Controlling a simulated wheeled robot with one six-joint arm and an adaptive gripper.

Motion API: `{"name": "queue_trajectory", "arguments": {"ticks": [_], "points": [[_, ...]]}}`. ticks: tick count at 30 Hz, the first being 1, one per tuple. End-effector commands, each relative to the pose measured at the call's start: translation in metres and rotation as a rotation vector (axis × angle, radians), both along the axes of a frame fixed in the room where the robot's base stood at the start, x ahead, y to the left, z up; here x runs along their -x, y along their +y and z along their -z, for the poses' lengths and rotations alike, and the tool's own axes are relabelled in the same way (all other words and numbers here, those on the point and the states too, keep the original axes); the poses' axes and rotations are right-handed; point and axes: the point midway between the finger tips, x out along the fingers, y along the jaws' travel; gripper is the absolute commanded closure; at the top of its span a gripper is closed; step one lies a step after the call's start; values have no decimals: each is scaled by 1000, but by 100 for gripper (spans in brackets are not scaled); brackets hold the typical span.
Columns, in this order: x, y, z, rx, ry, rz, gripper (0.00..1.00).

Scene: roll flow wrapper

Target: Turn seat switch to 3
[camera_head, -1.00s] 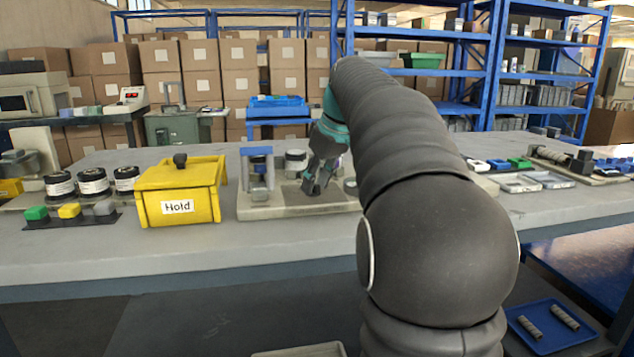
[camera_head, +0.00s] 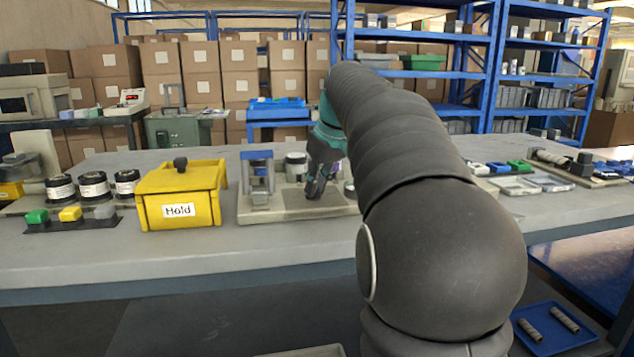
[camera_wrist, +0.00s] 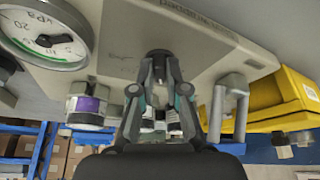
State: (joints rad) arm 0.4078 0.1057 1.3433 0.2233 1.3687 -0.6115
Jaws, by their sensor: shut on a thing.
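My gripper (camera_head: 318,190) points down over the beige base plate (camera_head: 345,208) of a small bench fixture. In the wrist view, my gripper (camera_wrist: 158,62) is closed around a small dark knob (camera_wrist: 158,54) close to the plate. The fingers hide most of this knob, and I cannot read a position mark or a 3. I cannot confirm that it is the seat switch. Lettering on the plate is too blurred and turned to read.
A blue-and-grey upright frame (camera_head: 257,175) and a silver cylinder (camera_head: 295,166) stand on the plate near my gripper. A round kPa gauge (camera_wrist: 45,35) shows in the wrist view. The table's front strip is clear.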

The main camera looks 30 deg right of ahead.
Motion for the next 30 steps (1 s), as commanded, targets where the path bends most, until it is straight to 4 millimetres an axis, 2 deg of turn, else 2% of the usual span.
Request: {"name": "queue_trajectory", "arguments": {"ticks": [15, 30], "points": [[0, 5, -2, 0, 0, 357, 100], [-1, 5, 0, 0, -1, 475, 100]]}}
